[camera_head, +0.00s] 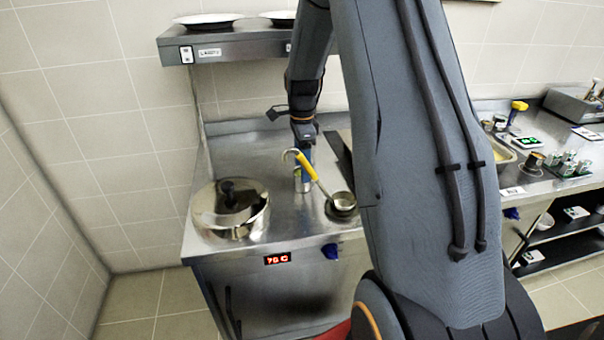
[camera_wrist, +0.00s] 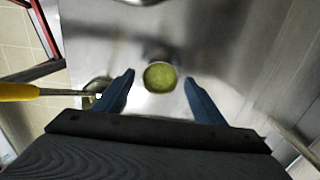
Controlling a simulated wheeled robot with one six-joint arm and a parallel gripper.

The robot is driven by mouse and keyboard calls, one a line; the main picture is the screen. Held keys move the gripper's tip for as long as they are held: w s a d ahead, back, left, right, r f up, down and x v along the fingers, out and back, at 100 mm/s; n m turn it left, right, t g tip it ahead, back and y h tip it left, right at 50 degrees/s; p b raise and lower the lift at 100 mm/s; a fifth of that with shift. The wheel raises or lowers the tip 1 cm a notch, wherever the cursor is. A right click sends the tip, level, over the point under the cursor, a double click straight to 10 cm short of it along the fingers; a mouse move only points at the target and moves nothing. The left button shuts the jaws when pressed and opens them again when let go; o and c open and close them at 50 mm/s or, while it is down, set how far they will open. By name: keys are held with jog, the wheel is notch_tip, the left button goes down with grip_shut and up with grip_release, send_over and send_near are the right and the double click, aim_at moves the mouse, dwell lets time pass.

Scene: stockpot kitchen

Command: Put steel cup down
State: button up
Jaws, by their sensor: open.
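The steel cup (camera_wrist: 160,77) stands upright on the steel counter, seen from above in the wrist view with something green-yellow inside. It lies between and just beyond the fingertips of my gripper (camera_wrist: 160,90), whose two blue fingers are spread wide with clear gaps on both sides. In the head view the cup (camera_head: 302,184) shows below my gripper (camera_head: 304,155), on the counter (camera_head: 240,150) behind the ladle. My arm hides part of the counter to the right.
A lidded stockpot (camera_head: 230,212) stands at the counter's left front. A yellow-handled ladle (camera_head: 316,180) rests with its bowl at the front right, close to the cup. A shelf with plates (camera_head: 208,20) hangs above. The counter's back left is clear.

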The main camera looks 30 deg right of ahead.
notch_tip(320, 180, up, 9)
jog(key=b, duration=0.2)
jog(key=shift+r, duration=0.15)
dwell(0.4)
